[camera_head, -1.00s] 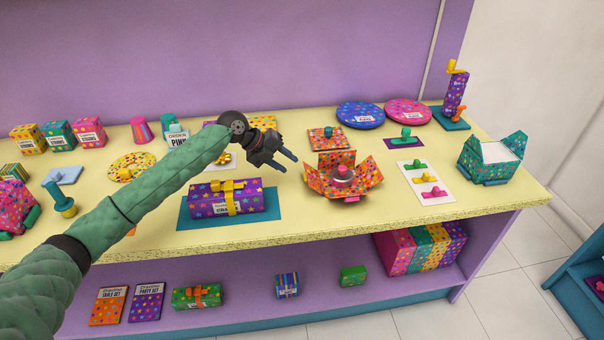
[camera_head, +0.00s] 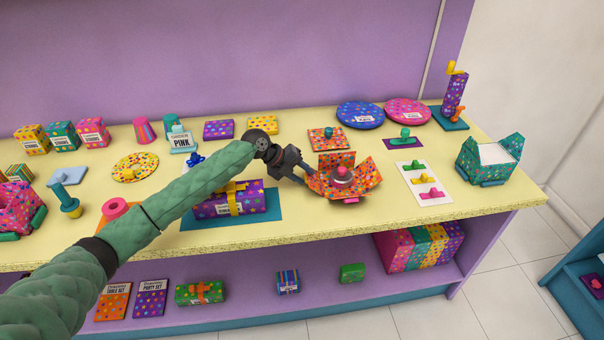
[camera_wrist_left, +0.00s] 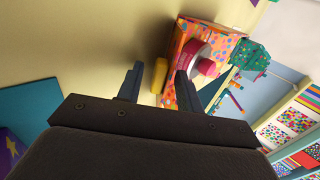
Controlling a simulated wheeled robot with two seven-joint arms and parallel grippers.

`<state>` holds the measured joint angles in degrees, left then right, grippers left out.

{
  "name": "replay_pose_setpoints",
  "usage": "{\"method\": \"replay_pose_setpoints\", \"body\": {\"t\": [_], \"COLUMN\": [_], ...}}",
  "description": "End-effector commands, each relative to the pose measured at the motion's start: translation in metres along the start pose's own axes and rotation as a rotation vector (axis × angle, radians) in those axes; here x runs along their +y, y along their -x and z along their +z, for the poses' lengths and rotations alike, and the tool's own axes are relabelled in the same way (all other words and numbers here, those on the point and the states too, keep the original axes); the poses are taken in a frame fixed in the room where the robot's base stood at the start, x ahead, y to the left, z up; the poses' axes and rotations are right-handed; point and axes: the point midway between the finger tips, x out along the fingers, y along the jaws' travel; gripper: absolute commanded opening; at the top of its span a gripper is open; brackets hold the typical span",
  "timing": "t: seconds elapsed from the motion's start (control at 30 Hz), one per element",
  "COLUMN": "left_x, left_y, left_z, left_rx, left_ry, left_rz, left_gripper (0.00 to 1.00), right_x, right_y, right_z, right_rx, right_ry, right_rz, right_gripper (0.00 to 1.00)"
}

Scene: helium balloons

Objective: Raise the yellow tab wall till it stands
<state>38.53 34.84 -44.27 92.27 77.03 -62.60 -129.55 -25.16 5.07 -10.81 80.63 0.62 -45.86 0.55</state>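The orange dotted box (camera_head: 343,187) sits on the tabletop with its walls folded outward around a pink and white round thing (camera_head: 342,174). It also shows in the wrist view (camera_wrist_left: 212,38). A yellow tab (camera_wrist_left: 159,76) shows in the wrist view, between the fingertips of my left gripper (camera_wrist_left: 160,70); contact cannot be told. In the head view my left gripper (camera_head: 306,178) is at the box's left side, fingers apart, and hides part of that side. The yellow tab cannot be made out there. My right gripper is out of view.
A purple gift box with yellow ribbon (camera_head: 228,204) lies on a blue mat (camera_head: 270,217) just left of the gripper. A white strip with several coloured tabs (camera_head: 410,172) lies to the right. An orange card (camera_head: 318,140) lies behind the box.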

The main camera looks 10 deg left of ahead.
Motion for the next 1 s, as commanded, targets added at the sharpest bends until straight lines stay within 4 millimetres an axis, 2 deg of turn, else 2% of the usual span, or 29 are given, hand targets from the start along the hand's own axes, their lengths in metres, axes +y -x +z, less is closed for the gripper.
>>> {"method": "replay_pose_setpoints", "body": {"t": [0.07, 0.23, 1.0], "left_x": [0.0000, 0.0000, -0.0028], "left_y": [0.0001, 0.0002, 0.0009], "left_z": [0.0000, 0.0000, 0.0003], "left_rx": [0.000, 0.000, -0.001], "left_ry": [0.000, 0.000, -0.002], "left_rz": [0.000, 0.000, 0.037], "left_gripper": [0.32, 0.00, 0.00], "right_x": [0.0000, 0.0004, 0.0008], "right_y": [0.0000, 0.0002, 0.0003], "right_z": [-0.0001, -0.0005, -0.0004], "right_rx": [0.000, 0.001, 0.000], "right_ry": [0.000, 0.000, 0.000], "right_rz": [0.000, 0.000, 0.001], "right_gripper": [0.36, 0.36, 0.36]}}
